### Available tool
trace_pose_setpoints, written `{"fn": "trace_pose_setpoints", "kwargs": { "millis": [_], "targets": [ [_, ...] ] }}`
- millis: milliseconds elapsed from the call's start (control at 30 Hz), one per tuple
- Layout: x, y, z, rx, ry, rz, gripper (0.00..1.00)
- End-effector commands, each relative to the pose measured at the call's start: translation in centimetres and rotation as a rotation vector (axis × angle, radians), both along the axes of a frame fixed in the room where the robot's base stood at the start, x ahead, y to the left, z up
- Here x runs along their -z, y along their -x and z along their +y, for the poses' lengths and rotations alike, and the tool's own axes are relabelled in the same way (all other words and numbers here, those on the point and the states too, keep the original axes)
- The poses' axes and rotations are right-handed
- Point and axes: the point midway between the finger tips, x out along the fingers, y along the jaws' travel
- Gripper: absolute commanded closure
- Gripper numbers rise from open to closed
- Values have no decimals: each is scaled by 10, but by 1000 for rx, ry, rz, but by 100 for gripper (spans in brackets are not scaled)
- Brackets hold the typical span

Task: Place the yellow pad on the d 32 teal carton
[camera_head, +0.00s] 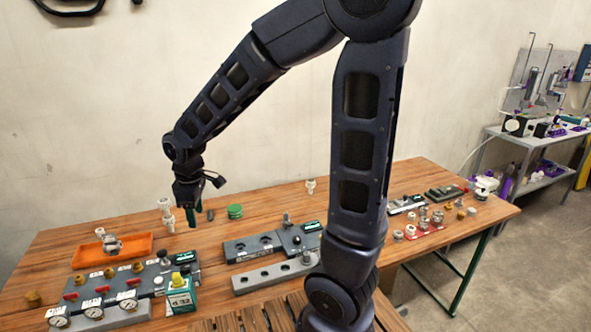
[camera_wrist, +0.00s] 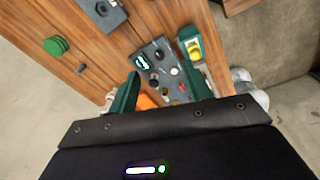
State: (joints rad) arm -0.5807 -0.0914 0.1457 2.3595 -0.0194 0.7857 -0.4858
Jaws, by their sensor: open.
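The teal carton (camera_head: 181,298) marked "d 32" stands upright near the front left of the wooden table, beside the grey valve board. The yellow pad (camera_head: 177,279) sits on top of this carton. In the wrist view the carton (camera_wrist: 187,33) and the yellow pad (camera_wrist: 194,50) show at the upper right, beyond the fingers. My gripper (camera_head: 191,217) hangs above the table, behind and above the carton, apart from it. It is open with nothing between its green fingers, which also show in the wrist view (camera_wrist: 160,88).
An orange tray (camera_head: 139,242) holding a fitting lies at the left. A grey board with gauges (camera_head: 94,308) and red handles is beside the carton. Grey blocks (camera_head: 262,277), a green disc stack (camera_head: 235,211) and white fittings (camera_head: 165,205) stand nearby. Bare wood lies around the disc stack.

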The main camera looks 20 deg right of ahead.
Motion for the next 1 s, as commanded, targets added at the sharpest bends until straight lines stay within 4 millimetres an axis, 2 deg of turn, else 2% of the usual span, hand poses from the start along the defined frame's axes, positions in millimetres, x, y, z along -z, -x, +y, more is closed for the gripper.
{"fn": "trace_pose_setpoints", "kwargs": {
  "millis": [33, 267, 467, 600, 800, 1000],
  "targets": [
    [-13, -5, -21, 72, -13, -19, 51],
    [-56, -8, -103, 379, -67, -81, 51],
    [-86, 7, -169, 644, -122, -137, 51],
    [-102, 26, -211, 824, -162, -176, 51],
    [-117, 57, -256, 1054, -220, -226, 51],
    [-122, 76, -277, 1178, -255, -251, 51]
  ]
}}
